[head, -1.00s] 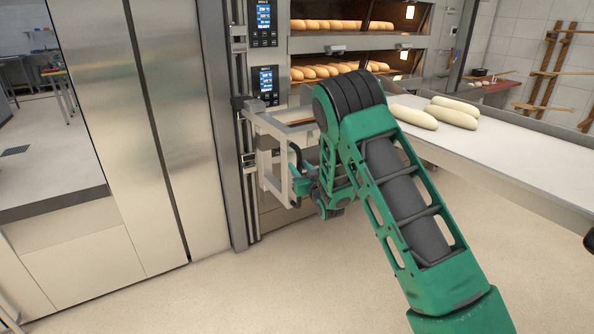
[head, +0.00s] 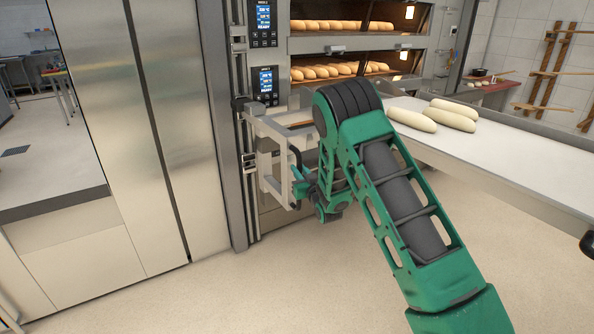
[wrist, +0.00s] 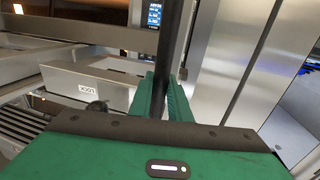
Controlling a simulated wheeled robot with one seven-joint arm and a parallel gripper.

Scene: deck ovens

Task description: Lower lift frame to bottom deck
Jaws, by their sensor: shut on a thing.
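The lift frame (head: 268,178) is a pale grey bracket on the vertical rail (head: 247,150) at the left edge of the oven. It stands below the lower lit deck and its control panel. My gripper (wrist: 166,92) is shut on a dark upright bar (wrist: 168,62) of the frame, seen in the wrist view. In the head view my arm hides most of the gripper and the frame's right part. The bottom deck is mostly hidden behind my arm and the frame.
Two lit decks hold baked loaves (head: 335,70). A loading table (head: 520,165) with several pale loaves (head: 440,115) extends to the right, close to my arm. Tall steel doors (head: 110,130) stand at left. The floor in front is clear.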

